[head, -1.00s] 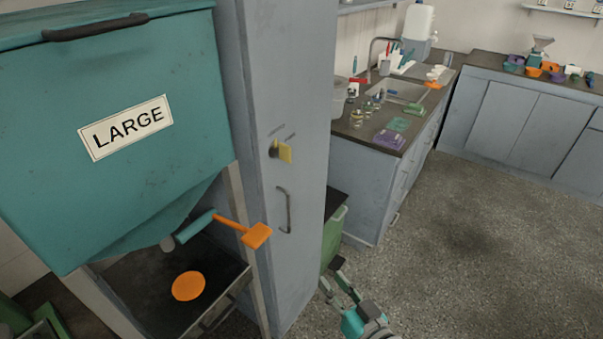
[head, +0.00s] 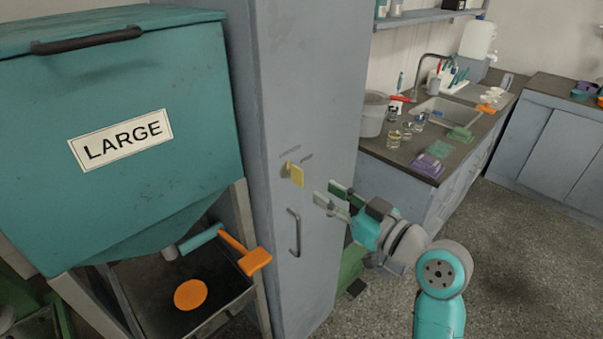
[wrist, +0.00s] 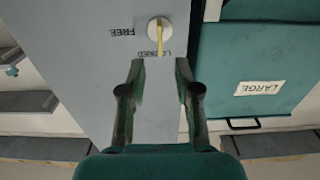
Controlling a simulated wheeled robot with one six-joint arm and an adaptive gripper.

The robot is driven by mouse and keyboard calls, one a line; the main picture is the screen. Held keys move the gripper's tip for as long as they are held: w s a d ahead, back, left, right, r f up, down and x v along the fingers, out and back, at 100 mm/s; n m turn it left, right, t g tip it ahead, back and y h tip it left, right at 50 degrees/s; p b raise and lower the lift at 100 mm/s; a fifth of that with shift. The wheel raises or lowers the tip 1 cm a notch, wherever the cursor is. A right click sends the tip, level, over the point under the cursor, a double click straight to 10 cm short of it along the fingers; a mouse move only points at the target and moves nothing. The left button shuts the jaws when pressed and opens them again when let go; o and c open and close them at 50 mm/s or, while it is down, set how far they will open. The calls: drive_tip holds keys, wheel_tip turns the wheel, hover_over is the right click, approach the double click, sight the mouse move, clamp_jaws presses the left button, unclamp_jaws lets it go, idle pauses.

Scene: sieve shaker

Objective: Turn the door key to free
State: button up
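The yellow door key (head: 296,174) sits in a lock on the tall grey cabinet door (head: 310,80). In the wrist view the key (wrist: 160,37) stands in a round pale lock plate and points at the upside-down word LOCKED; the word FREE is to its left. My gripper (head: 335,192) is to the right of the key in the head view, apart from it, with its fingers toward the door. In the wrist view my gripper (wrist: 158,68) is open and empty, and the key lies just beyond the gap between the fingertips.
A dark door handle (head: 294,232) is below the key. A teal hopper marked LARGE (head: 125,130) with an orange-handled lever (head: 240,250) stands left of the cabinet. A counter with a sink (head: 440,112) and small items is to the right. The floor at right is clear.

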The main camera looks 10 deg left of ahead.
sight(298, 185)
drive_tip(key=x, duration=0.9)
drive_tip(key=shift+w+a, duration=0.15)
clamp_jaws()
